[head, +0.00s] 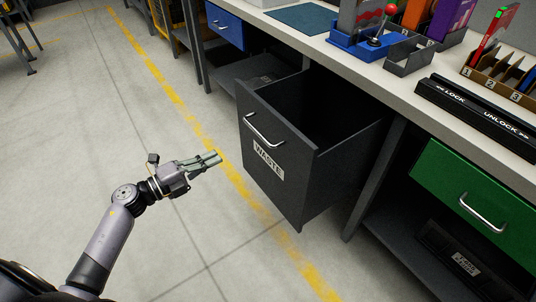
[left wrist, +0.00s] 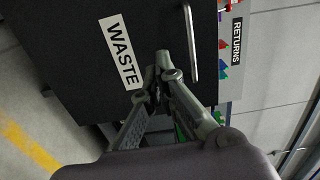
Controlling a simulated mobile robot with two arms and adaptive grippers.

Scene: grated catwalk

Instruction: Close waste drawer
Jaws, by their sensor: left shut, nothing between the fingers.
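The dark grey waste drawer (head: 290,178) is pulled well out from under the counter, with its open top showing an empty-looking dark inside. Its front carries a silver bar handle (head: 263,131) and a white WASTE label (head: 268,160). My left gripper (head: 219,157) is shut and empty, to the left of the drawer front and apart from it in the head view. In the left wrist view the left gripper (left wrist: 163,62) points at the drawer front (left wrist: 80,55), between the WASTE label (left wrist: 121,52) and the handle (left wrist: 191,42). My right gripper is not in view.
A green drawer (head: 478,192) is to the right and a blue drawer (head: 226,25) is farther back, both under the counter. The floor with its yellow line (head: 165,75) is clear left of the drawer.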

